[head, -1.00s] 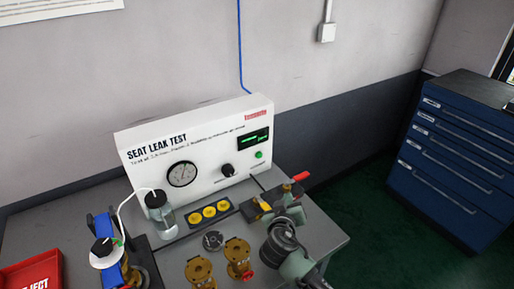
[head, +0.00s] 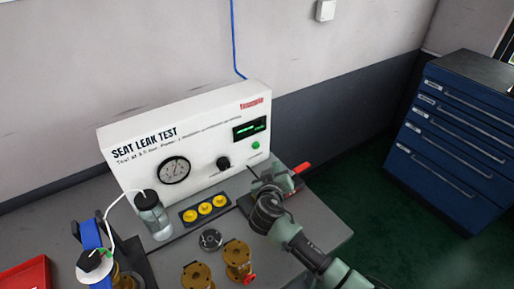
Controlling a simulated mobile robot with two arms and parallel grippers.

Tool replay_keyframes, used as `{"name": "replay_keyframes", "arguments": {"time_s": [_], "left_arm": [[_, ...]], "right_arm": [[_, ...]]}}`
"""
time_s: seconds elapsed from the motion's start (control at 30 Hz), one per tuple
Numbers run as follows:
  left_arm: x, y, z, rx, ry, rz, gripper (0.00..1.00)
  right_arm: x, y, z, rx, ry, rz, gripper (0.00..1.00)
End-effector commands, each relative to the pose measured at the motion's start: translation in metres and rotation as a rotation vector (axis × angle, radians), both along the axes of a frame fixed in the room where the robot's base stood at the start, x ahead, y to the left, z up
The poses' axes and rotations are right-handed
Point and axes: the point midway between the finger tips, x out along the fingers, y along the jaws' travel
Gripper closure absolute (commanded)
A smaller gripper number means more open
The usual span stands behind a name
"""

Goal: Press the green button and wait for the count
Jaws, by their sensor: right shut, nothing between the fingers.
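The white seat leak test panel (head: 205,150) stands at the back of the grey bench. Its green button (head: 256,145) is uncovered at the right end, below the dark display (head: 250,130) with green lit characters too small to read. My right gripper (head: 257,175) is just below and in front of the button, apart from it in the picture. It is shut and empty, and my wrist partly hides it. My left gripper is out of view.
A round gauge (head: 174,169) and a black knob (head: 223,163) are on the panel. A bottle (head: 152,214), yellow caps (head: 205,208) and brass valve parts (head: 238,257) stand on the bench. A red-handled part (head: 301,168) is right of my gripper.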

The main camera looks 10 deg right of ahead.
Motion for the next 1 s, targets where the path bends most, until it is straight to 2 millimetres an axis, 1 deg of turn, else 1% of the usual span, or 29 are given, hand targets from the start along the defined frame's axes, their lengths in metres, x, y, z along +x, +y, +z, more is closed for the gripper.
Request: {"name": "replay_keyframes", "arguments": {"time_s": [0.03, 0.1, 0.2, 0.33, 0.4, 0.5, 0.7, 1.0], "left_arm": [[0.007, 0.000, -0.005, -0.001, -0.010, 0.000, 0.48], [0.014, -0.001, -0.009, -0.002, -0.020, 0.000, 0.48], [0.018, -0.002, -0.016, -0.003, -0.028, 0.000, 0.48], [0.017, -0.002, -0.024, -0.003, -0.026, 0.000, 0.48], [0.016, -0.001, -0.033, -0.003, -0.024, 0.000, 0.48], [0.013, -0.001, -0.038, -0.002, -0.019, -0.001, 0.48], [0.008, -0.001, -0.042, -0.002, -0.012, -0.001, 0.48], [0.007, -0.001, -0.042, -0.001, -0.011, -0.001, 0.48]], "right_arm": [[0.007, 0.003, -0.001, 0.001, -0.002, 0.000, 1.00], [0.017, 0.007, -0.001, 0.000, -0.003, 0.001, 1.00], [0.031, 0.011, -0.003, 0.000, -0.002, 0.001, 1.00], [0.047, 0.017, -0.002, 0.001, -0.001, 0.000, 1.00], [0.054, 0.020, -0.004, 0.002, -0.002, -0.001, 1.00], [0.062, 0.023, -0.003, 0.000, -0.002, -0.001, 1.00], [0.069, 0.026, 0.000, 0.001, 0.000, 0.000, 1.00], [0.070, 0.026, 0.000, 0.000, 0.000, 0.000, 1.00]]}}
